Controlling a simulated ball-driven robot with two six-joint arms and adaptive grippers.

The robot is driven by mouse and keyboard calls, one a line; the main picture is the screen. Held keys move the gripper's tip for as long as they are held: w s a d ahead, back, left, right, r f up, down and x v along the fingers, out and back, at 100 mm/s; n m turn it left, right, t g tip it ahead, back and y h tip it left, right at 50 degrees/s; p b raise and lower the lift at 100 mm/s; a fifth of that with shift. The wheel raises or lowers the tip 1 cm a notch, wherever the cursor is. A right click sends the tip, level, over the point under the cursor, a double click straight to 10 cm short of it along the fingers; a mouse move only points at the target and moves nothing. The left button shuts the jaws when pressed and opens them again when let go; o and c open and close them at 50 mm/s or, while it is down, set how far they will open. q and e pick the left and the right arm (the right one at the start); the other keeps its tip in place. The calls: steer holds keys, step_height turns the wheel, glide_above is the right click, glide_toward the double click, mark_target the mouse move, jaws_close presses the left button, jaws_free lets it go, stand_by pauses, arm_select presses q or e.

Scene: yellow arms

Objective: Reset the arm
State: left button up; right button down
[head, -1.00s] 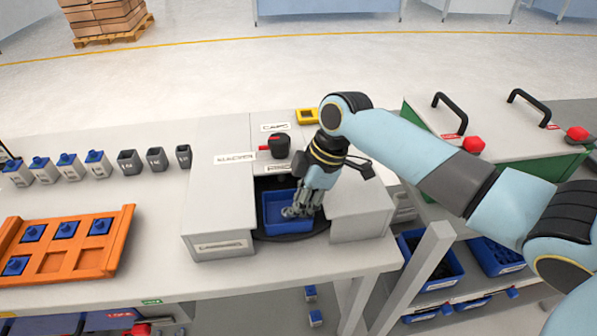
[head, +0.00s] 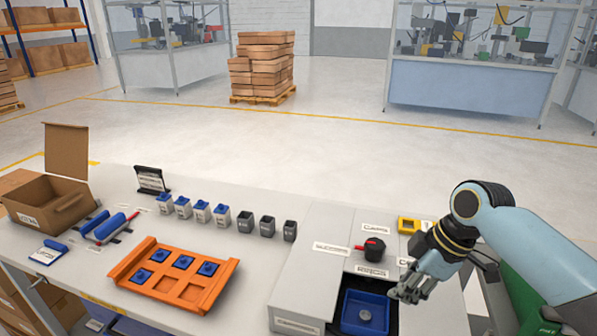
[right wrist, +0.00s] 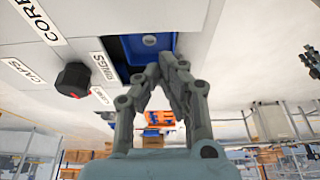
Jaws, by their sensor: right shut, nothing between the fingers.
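My right arm comes in from the right in the head view. Its right gripper (head: 408,293) is shut and empty, just above and right of a blue bin (head: 352,322) set in a recess of the grey station. The bin holds a small round grey piece (head: 365,315). In the right wrist view the fingers (right wrist: 160,62) come together near the blue bin (right wrist: 133,48). My left gripper is not in view.
A black knob with a red handle (head: 374,249) stands on the station (head: 320,240) near the gripper. An orange tray (head: 205,296) with blue parts, several small cups and an open cardboard box (head: 40,205) lie further left.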

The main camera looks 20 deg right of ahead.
steer(key=s, duration=0.1)
steer(key=s+a+m, duration=0.2)
steer(key=s, duration=0.1)
steer(key=shift+s+h, duration=0.1)
steer(key=shift+h, duration=0.3)
steer(key=s+a+r+m+t+h, duration=0.1)
steer(key=s+r+m+h, duration=0.1)
steer(key=s+r+m, duration=0.4)
steer(key=s+r+m+t+h, duration=0.1)
steer(key=s+r+m, duration=0.2)
steer(key=s, duration=0.5)
step_height(320, 180, down, 38)
steer(key=s+d+f+g+b, duration=0.1)
steer(key=s+d+g+b, duration=0.1)
steer(key=b, duration=1.1)
arm_select(q)
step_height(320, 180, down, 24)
steer(key=b, duration=1.1)
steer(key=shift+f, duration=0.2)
arm_select(e)
steer(key=s+f, duration=0.9)
steer(key=f, duration=0.4)
steer(key=s+d+f+g, duration=0.1)
steer(key=s+f, duration=0.9)
steer(key=f, duration=0.4)
steer(key=shift+d+f, duration=0.2)
steer(key=shift+f, duration=0.1)
